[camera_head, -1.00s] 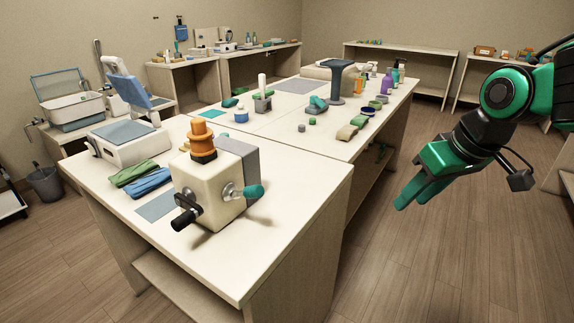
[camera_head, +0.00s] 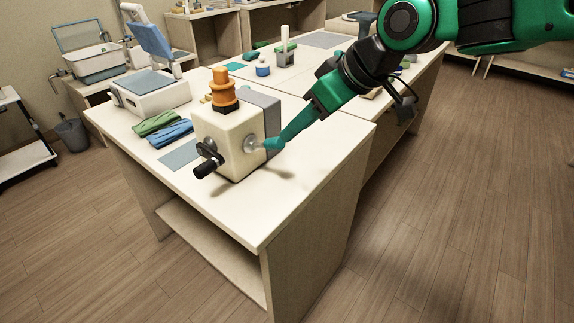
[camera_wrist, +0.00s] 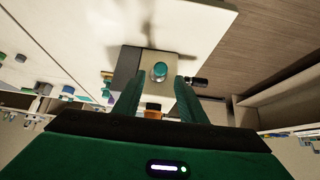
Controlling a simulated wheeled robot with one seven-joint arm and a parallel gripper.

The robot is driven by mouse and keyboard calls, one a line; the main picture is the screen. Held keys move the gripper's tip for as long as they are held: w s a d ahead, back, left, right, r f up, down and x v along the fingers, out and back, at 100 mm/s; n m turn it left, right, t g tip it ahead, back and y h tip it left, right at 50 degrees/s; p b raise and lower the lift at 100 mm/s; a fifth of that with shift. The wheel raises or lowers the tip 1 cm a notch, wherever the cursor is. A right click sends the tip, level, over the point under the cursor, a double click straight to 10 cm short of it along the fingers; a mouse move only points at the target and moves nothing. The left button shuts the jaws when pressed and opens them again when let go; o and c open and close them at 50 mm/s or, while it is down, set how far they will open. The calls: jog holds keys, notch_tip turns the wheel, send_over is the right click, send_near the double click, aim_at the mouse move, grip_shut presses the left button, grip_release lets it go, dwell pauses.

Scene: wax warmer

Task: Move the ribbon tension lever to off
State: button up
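The cream box-shaped machine (camera_head: 228,145) stands on the near end of the table, with an orange spool (camera_head: 223,88) on top. A black-handled lever (camera_head: 207,165) sticks out of its front. A teal-knobbed lever sits on its right side at a round metal hub (camera_head: 252,144); which lever is the ribbon tension lever is not marked. My gripper (camera_head: 280,141) is at the teal knob, which it mostly hides in the head view. In the wrist view the gripper (camera_wrist: 157,88) is open, with the teal knob (camera_wrist: 160,70) seen end-on between the fingertips; contact cannot be told.
A grey block (camera_head: 262,112) is at the machine's back. Green and blue folded cloths (camera_head: 168,131) and a grey-blue mat (camera_head: 180,156) lie to the left. A white device (camera_head: 150,95) stands behind them. The tabletop right of the machine is clear (camera_head: 310,185).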

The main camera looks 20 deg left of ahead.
aim_at(281, 142)
jog(key=shift+x, duration=3.05)
jog(key=shift+a+f, duration=0.2)
jog(key=shift+f, duration=0.05)
jog(key=shift+c, duration=0.5)
